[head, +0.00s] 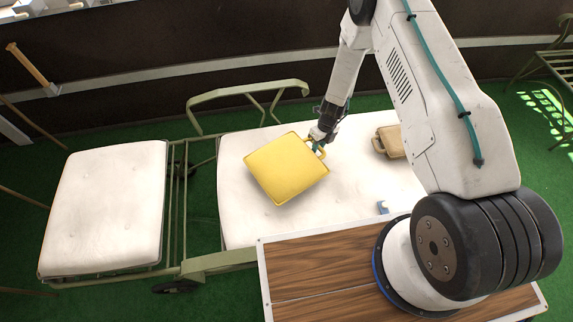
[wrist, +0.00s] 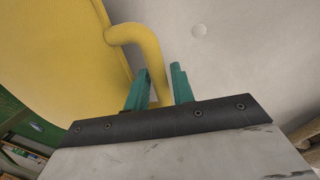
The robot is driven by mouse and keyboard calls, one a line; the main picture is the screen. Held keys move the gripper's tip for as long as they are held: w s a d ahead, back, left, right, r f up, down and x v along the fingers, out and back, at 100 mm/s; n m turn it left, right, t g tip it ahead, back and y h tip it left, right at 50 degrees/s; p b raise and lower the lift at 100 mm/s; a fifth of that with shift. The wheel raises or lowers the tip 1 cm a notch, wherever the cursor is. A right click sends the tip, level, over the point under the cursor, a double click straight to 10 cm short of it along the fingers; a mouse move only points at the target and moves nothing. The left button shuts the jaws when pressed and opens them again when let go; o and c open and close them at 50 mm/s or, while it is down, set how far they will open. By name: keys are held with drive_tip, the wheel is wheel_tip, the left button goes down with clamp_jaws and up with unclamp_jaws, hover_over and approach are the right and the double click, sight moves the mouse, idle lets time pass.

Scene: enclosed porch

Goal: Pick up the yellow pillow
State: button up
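The yellow pillow (head: 286,169) is a square cushion with a loop handle at its upper right corner. It is over the white padded lounger (head: 240,223); I cannot tell whether it rests on it or is slightly raised. In the wrist view the pillow (wrist: 60,60) fills the left side, and its handle (wrist: 140,33) curves down between my two teal fingertips. My gripper (head: 319,146) is at that corner in the head view.
A tan bag-like object (head: 391,140) lies on the lounger to the right. A small blue and white item (head: 383,207) is near its front edge. A second white cushion (head: 106,209) is at left. A green metal armrest (head: 247,93) stands behind the lounger.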

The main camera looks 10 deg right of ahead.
drive_tip(key=shift+f, duration=0.3)
clamp_jaws()
drive_tip(key=shift+r, duration=0.15)
